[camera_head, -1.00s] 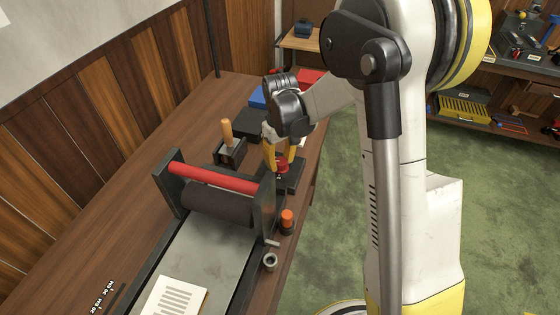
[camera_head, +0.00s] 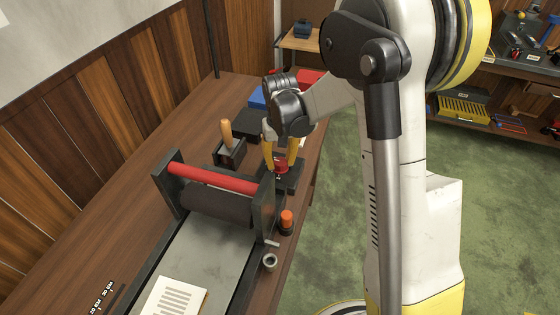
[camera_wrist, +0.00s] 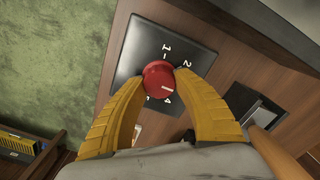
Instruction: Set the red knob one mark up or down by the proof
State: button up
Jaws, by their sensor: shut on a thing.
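The red knob (camera_wrist: 155,72) sits on a dark dial plate (camera_wrist: 135,62) with white numbers. A white pointer line shows on the knob's lower right side. The numbers 1, 2 and 4 are readable; another at the lower edge is partly hidden. My gripper (camera_wrist: 159,78) has its yellow fingers shut on the knob from both sides, and the right finger covers part of the dial. In the head view, my gripper (camera_head: 281,157) is on the red knob (camera_head: 281,167) behind the press. The printed proof sheet (camera_head: 175,296) lies on the press bed; its print is too small to read.
The press roller with its red bar (camera_head: 212,178) stands close in front of the dial. A wooden-handled tool (camera_head: 226,133) in a dark holder is left of my gripper. An orange-capped bottle (camera_head: 287,222) stands near the table's right edge.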

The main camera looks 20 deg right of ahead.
aim_at(280, 161)
jog(key=o, duration=1.2)
notch_tip(280, 161, up, 12)
